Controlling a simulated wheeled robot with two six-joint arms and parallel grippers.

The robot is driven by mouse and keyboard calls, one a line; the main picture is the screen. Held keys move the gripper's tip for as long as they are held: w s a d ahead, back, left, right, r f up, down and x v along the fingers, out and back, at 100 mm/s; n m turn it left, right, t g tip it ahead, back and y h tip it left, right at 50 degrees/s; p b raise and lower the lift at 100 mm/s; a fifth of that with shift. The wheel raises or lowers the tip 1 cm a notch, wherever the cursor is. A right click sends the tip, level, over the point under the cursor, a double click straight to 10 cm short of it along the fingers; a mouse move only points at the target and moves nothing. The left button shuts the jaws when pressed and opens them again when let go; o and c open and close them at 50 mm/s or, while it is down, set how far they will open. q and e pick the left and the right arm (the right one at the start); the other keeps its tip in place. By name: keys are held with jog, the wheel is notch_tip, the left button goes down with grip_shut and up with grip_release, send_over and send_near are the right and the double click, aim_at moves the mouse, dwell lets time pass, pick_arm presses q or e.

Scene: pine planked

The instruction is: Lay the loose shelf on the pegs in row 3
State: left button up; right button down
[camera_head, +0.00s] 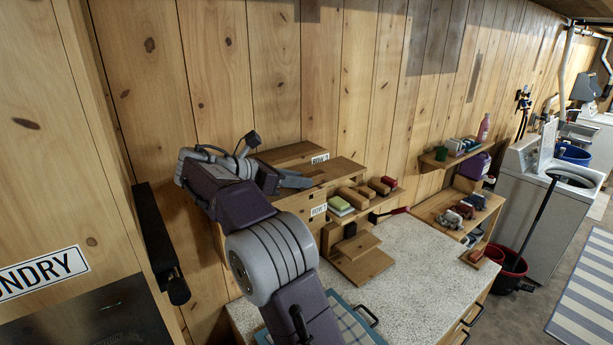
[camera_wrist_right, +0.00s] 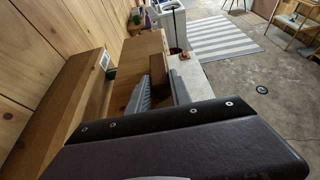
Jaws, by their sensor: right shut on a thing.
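My right gripper (camera_head: 290,181) reaches over the counter to the wooden shelf unit against the wall. It is shut on the loose shelf (camera_head: 338,172), a flat pine board, held near the upper part of the unit. In the right wrist view the grey fingers (camera_wrist_right: 150,88) press on this board (camera_wrist_right: 147,48). A row 4 label (camera_head: 320,158) shows just behind the board and a row 3 label (camera_head: 319,210) below it. I cannot see the pegs under the board or whether it touches them. My left gripper is not in view.
A lower shelf holds several small blocks and a green-and-white item (camera_head: 340,206). A wooden stand (camera_head: 362,262) sits on the speckled counter (camera_head: 415,262). A blue tray (camera_head: 343,318) lies in front. More shelves with goods (camera_head: 455,155) are at right.

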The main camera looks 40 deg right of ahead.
jog(key=w+p, duration=0.4)
jog(key=p, duration=0.1)
jog(key=w+d+p, duration=0.1)
jog(key=w+p, duration=0.1)
jog(key=p, duration=0.1)
jog(key=shift+w+r, duration=0.4)
notch_tip(320, 180, down, 3)
jog(key=shift+w+r+b, duration=0.15)
jog(key=shift+r+b, duration=0.05)
jog(key=shift+b, duration=0.55)
jog(key=shift+s+f+b, duration=0.2)
jog(key=shift+f+b, duration=0.2)
jog(key=shift+f, duration=0.4)
jog(key=shift+w+f, duration=0.15)
jog(key=shift+f, duration=0.1)
jog(key=c, duration=1.4)
grip_release()
jog(key=o, duration=0.3)
jog(key=shift+a+r, duration=0.1)
